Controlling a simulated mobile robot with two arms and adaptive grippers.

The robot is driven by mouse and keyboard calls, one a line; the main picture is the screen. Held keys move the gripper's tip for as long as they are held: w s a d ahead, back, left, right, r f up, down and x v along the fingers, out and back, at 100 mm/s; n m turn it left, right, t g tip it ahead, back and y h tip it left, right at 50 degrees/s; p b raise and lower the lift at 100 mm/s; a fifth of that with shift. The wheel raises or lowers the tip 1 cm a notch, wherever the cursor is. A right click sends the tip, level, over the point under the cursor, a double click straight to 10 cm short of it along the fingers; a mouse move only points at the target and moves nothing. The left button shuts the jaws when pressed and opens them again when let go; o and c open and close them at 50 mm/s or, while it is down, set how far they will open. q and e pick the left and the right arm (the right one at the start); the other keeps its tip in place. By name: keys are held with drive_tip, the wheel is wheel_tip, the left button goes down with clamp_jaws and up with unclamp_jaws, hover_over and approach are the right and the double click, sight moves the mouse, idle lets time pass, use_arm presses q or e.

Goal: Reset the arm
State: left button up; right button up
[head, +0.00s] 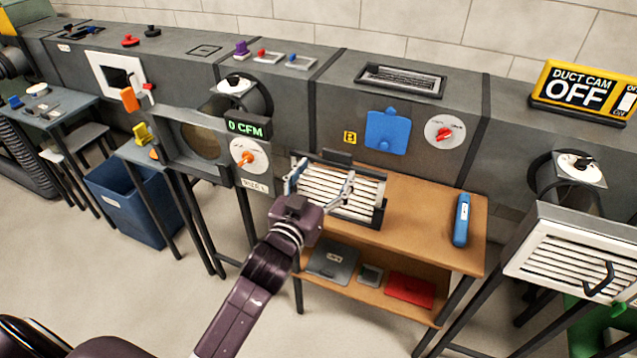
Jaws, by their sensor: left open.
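My left arm comes in from the lower left. Its gripper (323,176) is open, with its fingers spread in front of a white slatted grille (338,190). The grille leans in a dark holder (366,219) on the wooden bench (425,221). The fingers overlap the grille in the picture; I cannot tell whether they touch it. The gripper body hides the grille's lower left part. My right gripper is not in view.
A blue handheld tool (461,220) lies on the bench's right side. Grey duct (300,100) runs behind, with a blue cover (388,131) and red-knob dial (445,132). A white louvred panel (575,250) stands at right, a blue bin (135,205) at left. Floor in front is clear.

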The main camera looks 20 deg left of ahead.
use_arm(q)
drive_tip(key=s+f+g, duration=0.3)
drive_tip(key=s+f, duration=0.2)
drive_tip(key=f, duration=0.8)
drive_tip(key=s+f+m+g, duration=0.1)
drive_tip(key=s+f+g, duration=0.3)
drive_tip(key=f, duration=1)
drive_tip(key=s+f+g, duration=0.1)
drive_tip(key=s+f, duration=0.5)
drive_tip(key=f, duration=0.7)
drive_tip(key=s+a+f+g, duration=0.1)
drive_tip(key=s+f+g, duration=0.2)
drive_tip(key=s+f, duration=0.6)
drive_tip(key=s+f+g, duration=0.3)
drive_tip(key=s+f, duration=0.7)
drive_tip(key=s, duration=0.6)
drive_tip(key=shift+a+f+m+g, duration=0.25)
drive_tip(key=shift+a+m+g, duration=0.05)
drive_tip(key=shift+a+m, duration=0.1)
drive_tip(key=s+f, duration=0.1)
drive_tip(key=s, duration=0.3)
drive_tip(key=s+a+f+g, duration=0.1)
drive_tip(key=s, duration=0.3)
drive_tip(key=s+f+g, duration=0.1)
drive_tip(key=s, duration=0.3)
drive_tip(key=shift+s+a+f+y, duration=0.2)
drive_tip(key=shift+a+f+y, duration=0.05)
drive_tip(key=shift+f+y, duration=0.05)
drive_tip(key=shift+c, duration=0.3)
